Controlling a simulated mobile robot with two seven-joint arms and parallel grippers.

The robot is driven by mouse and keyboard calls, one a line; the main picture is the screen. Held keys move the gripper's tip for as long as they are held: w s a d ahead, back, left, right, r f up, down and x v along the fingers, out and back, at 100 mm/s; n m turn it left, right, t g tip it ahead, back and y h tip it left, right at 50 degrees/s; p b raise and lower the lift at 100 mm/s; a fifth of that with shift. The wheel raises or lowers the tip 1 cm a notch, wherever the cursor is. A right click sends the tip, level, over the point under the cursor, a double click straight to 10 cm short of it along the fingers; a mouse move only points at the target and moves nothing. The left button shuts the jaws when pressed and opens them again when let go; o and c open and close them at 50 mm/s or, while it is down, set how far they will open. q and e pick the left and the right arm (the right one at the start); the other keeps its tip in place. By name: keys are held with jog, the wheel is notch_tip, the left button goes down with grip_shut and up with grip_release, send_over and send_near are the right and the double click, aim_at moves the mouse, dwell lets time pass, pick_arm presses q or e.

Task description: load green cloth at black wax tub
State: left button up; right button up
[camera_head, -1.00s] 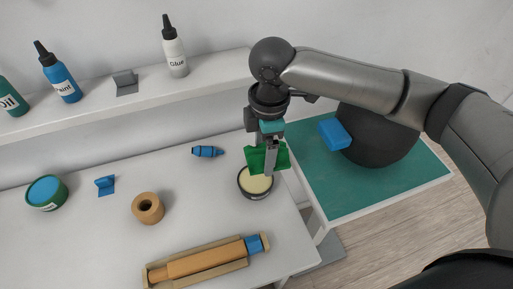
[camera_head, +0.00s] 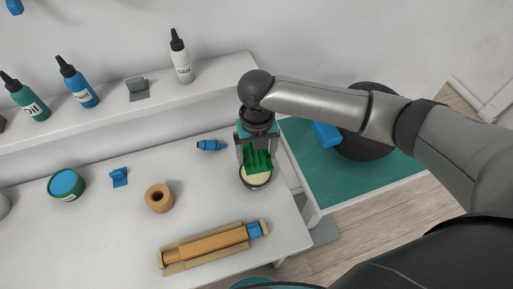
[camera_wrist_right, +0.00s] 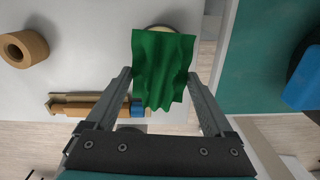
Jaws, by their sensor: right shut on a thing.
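The green cloth (camera_head: 257,160) is held between the fingers of my right gripper (camera_head: 256,160). In the right wrist view the crumpled cloth (camera_wrist_right: 163,70) hangs between the two fingers. The black wax tub (camera_head: 257,184) with cream wax stands on the white table, right below the cloth. The cloth covers the tub's far part in the head view. Whether the cloth touches the wax cannot be told. In the right wrist view the cloth hides nearly all of the tub, with a pale bit of rim (camera_wrist_right: 160,28) showing. My left gripper is not in view.
A green tin (camera_head: 66,185) stands left. Bottles stand on the shelf (camera_head: 210,85). A teal-topped table (camera_head: 335,185) is right.

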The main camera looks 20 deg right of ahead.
jog(key=shift+f+n, duration=0.1)
jog(key=shift+n, duration=0.3)
jog(key=shift+f, duration=0.1)
notch_tip(320, 180, down, 6)
jog(key=b, duration=0.6)
jog(key=shift+p, duration=0.35)
jog(key=shift+f+b, duration=0.35)
jog(key=shift+f, duration=0.05)
dwell(0.5)
jog(key=shift+s+f+p, duration=0.1)
jog(key=shift+s+p, duration=0.05)
jog(key=shift+p, duration=0.2)
dwell(1.4)
notch_tip(320, 180, up, 7)
jog(key=p, duration=0.7)
jog(key=shift+p, duration=0.3)
